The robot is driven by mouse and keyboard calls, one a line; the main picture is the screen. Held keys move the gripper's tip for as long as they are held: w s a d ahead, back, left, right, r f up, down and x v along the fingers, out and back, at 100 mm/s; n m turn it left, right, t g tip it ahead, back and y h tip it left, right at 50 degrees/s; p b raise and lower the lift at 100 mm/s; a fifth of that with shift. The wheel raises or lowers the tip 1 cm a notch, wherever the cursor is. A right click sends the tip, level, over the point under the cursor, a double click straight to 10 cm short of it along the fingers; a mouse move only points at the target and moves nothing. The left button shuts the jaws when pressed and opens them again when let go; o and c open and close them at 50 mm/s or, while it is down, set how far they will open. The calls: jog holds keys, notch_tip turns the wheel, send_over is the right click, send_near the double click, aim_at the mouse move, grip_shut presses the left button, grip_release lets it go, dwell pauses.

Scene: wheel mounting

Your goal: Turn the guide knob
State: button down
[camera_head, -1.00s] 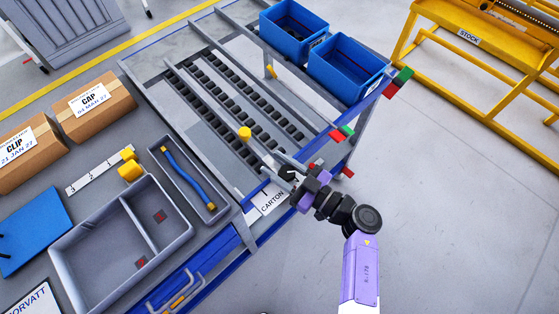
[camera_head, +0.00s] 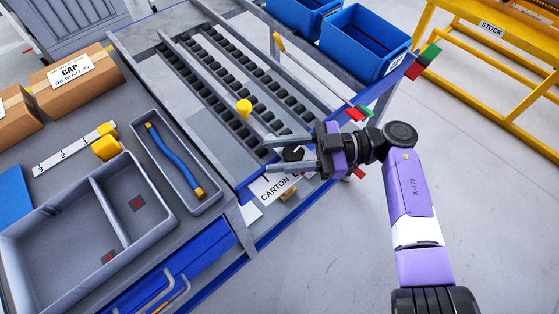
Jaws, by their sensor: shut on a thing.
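My gripper (camera_head: 268,157) is at the near end of the roller rack, its fingers pointing left over the front edge. A black, roundish piece (camera_head: 293,154), seemingly a knob, sits between the fingers, close to the palm. The fingers are shut on it, and the palm and fingers partly hide it. A yellow knob (camera_head: 244,107) stands on the guide rail (camera_head: 205,66), just beyond my fingertips and apart from them.
The rack's black rollers (camera_head: 228,75) run up and away. Blue bins (camera_head: 352,44) stand at the back right. A grey divided tray (camera_head: 95,215) and a narrow tray with a blue-handled tool (camera_head: 172,158) lie left. A CARTON label (camera_head: 275,187) hangs below my gripper.

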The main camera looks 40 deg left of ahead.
jog(key=shift+s+f+n+g+h+b, duration=0.2)
jog(key=shift+n+g+h+b, duration=0.35)
jog(key=shift+b, duration=0.6)
jog(key=shift+d+r+n+h+b, duration=0.15)
jog(key=shift+n+h+b, duration=0.1)
jog(key=shift+h+b, duration=0.2)
jog(key=c, duration=0.9)
grip_release()
jog(key=shift+o, duration=0.2)
notch_tip(320, 180, up, 20)
jog(key=p, duration=0.2)
